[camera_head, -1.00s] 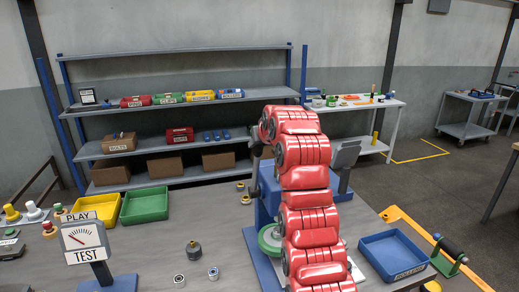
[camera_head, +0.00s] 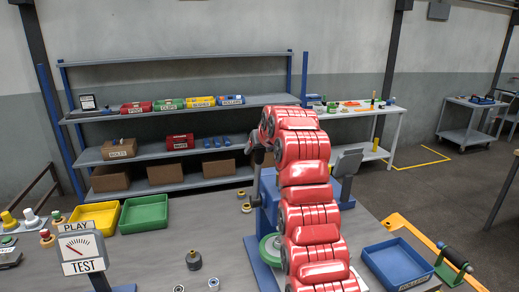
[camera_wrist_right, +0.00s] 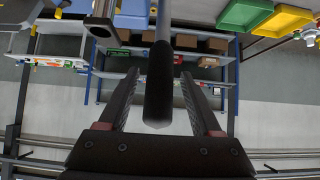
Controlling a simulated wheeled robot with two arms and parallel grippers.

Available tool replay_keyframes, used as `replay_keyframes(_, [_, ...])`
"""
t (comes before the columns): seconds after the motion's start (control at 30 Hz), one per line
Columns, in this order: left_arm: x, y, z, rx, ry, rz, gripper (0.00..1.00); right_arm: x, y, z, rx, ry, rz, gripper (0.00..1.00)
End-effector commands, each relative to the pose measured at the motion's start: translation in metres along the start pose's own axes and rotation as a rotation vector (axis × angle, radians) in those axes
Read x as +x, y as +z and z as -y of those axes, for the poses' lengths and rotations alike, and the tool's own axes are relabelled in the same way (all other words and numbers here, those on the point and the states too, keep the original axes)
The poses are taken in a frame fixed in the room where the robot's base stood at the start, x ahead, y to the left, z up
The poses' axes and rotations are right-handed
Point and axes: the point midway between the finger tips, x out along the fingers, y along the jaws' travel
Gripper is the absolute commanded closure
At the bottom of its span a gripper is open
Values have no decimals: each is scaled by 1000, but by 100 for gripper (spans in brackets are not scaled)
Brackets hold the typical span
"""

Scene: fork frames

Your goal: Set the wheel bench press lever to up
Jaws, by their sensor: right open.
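The blue wheel bench press (camera_head: 266,190) stands on the bench, mostly behind my red right arm in the head view. A green wheel (camera_head: 268,249) sits low on it. In the right wrist view the lever shows as a rod with a thick dark grip (camera_wrist_right: 158,90). My right gripper (camera_wrist_right: 160,76) is open, with one finger on each side of the grip and visible gaps. In the head view a dark part of the right gripper (camera_head: 256,148) peeks out left of the arm; its fingers are not clear there. My left gripper is not in view.
A gauge sign marked TEST (camera_head: 82,252) stands at front left. Yellow (camera_head: 96,216) and green (camera_head: 144,212) trays lie behind it. A blue tray (camera_head: 396,262) and a roller (camera_head: 453,256) are at right. Small parts (camera_head: 194,259) lie on the bench. Shelves stand behind.

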Motion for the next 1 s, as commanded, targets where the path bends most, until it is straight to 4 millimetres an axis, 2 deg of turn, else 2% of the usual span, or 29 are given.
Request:
replay_keyframes(0.23, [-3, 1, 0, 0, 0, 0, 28, -3, 1, 0, 0, 0, 0, 34])
replay_keyframes(0.37, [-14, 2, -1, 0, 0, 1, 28, -18, 2, 0, -1, 0, -3, 34])
replay_keyframes(0.63, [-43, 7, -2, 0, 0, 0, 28, -88, 3, 0, 0, 1, -7, 34])
replay_keyframes(0.77, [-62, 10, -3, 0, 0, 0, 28, -117, 4, 2, -1, -2, -5, 34])
replay_keyframes(0.8, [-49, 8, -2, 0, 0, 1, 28, -122, -4, 4, -2, -4, -3, 34])
replay_keyframes(1.0, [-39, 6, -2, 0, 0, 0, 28, -137, -6, 3, -2, -2, -6, 34])
